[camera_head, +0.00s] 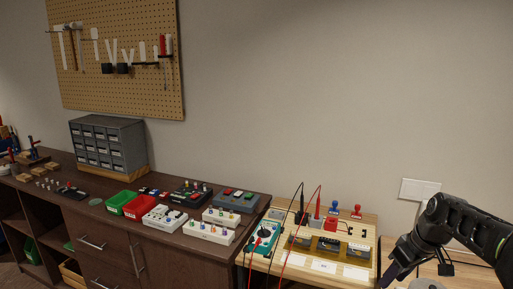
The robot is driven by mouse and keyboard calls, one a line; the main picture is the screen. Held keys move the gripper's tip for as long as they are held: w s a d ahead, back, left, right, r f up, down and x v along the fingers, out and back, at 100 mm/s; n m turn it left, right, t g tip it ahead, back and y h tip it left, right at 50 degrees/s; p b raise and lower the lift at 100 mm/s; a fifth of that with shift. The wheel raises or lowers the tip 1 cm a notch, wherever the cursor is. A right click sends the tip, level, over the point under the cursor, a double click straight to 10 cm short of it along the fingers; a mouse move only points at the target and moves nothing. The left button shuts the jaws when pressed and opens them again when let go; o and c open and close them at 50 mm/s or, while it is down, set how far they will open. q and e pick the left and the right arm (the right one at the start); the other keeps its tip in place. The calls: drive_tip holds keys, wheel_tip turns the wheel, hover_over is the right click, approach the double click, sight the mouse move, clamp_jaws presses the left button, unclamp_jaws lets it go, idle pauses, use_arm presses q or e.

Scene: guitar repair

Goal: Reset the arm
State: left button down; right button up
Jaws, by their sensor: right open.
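My right arm comes in from the right edge of the head view, and its gripper (390,274) points down at the lower right. The gripper is open, with nothing seen between its fingers. It is beside the right edge of a light wooden board (365,235), apart from the items on it. The lower part of the gripper is close to the bottom of the picture. My left gripper is not in view.
The board carries a teal multimeter (262,240) with red and black leads. A dark cabinet (110,235) to the left holds a green bin (121,202), a red bin (141,207), pedals and a grey drawer unit (108,143). A pegboard (115,55) hangs behind.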

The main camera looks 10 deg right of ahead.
drive_tip(key=s+a+f+m+g+y, duration=0.1)
drive_tip(key=s+a+f, duration=0.1)
drive_tip(key=a+f, duration=1)
drive_tip(key=s+a+f+m+y, duration=0.1)
drive_tip(key=s+a+f, duration=0.1)
drive_tip(key=a+f, duration=1.05)
drive_tip(key=s+a+f+m, duration=0.1)
drive_tip(key=s+a+f, duration=0.4)
drive_tip(key=s, duration=0.5)
drive_tip(key=s+a+f+m+g, duration=0.1)
drive_tip(key=s+a+f, duration=0.5)
drive_tip(key=s, duration=0.4)
drive_tip(key=shift+s+f+m+g+y, duration=0.3)
drive_tip(key=shift+s+f+y, duration=0.1)
drive_tip(key=shift+f, duration=0.15)
